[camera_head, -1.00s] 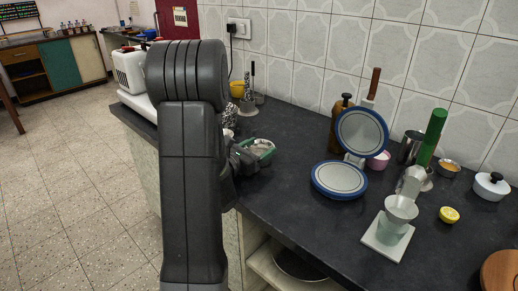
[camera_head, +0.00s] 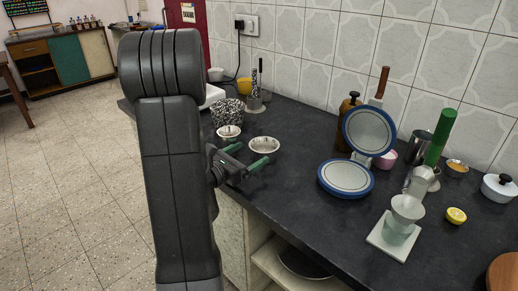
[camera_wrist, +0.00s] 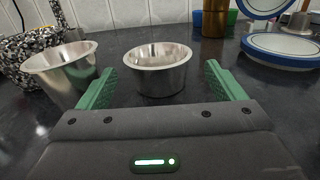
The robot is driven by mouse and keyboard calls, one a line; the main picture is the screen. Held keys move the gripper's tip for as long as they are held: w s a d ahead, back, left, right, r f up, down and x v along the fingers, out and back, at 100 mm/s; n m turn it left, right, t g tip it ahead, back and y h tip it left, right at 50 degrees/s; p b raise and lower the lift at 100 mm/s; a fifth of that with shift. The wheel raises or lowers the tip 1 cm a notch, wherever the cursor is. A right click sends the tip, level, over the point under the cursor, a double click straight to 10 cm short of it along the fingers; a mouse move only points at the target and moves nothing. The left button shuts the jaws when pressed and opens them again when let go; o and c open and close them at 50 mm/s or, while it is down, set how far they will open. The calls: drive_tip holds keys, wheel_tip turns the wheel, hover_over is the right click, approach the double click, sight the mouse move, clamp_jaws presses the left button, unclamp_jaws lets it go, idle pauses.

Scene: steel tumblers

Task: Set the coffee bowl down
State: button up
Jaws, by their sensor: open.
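The bowl in front of my gripper, which I take as the coffee bowl, is a small steel bowl (camera_head: 264,146). It sits upright on the dark counter. My gripper (camera_head: 246,156) is open, its green fingers pointing at the bowl and apart from it in the head view. In the wrist view the bowl (camera_wrist: 157,75) stands just beyond and between the fingertips. A second steel bowl (camera_head: 228,132) stands to its left. It also shows in the wrist view (camera_wrist: 62,75), close to the left finger. The contents of the bowls are not clear.
A black-and-white speckled pot (camera_head: 227,114) stands behind the bowls. A blue-rimmed round plate device (camera_head: 346,178) is open to the right. A dripper on a glass (camera_head: 402,220) stands nearer the front. The counter between the bowls and the blue device is clear.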

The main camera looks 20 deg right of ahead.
drive_tip(key=shift+v, duration=2.1)
